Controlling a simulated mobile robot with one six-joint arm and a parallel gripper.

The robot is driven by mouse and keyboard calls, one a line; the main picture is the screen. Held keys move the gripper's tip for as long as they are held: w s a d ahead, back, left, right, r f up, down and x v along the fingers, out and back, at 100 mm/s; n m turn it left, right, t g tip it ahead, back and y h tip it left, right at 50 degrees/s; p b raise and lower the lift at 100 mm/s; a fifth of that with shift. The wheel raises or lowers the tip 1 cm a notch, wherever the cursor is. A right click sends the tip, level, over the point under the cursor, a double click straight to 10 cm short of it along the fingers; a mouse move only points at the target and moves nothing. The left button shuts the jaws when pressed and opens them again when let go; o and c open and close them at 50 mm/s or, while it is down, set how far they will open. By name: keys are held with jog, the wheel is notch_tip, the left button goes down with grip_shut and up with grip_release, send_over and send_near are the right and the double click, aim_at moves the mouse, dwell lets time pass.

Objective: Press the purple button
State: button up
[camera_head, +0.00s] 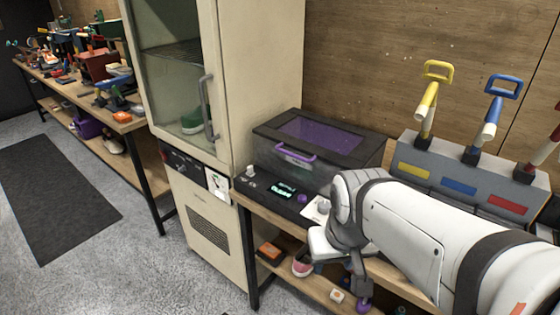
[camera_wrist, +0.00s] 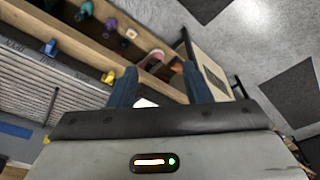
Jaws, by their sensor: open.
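The purple button (camera_head: 302,198) is a small round knob on the dark control panel (camera_head: 262,187) in front of a dark box with a purple window (camera_head: 318,132) and a purple handle. A lit teal display sits left of the button. I cannot make out the button in the wrist view. My gripper (camera_wrist: 160,84) is open, with its two bluish fingers apart. In the head view it hangs right of and below the button, by the bench's front edge, away from the button. A small white thing shows between the fingers in the wrist view, its nature unclear.
A cream cabinet (camera_head: 262,75) with a glass door stands left of the box. A grey rack (camera_head: 425,165) with yellow, blue and red handled tools is at right. A lower shelf (camera_head: 317,284) holds shoes and small items. Open floor lies left.

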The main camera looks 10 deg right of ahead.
grip_shut()
dwell(1.4)
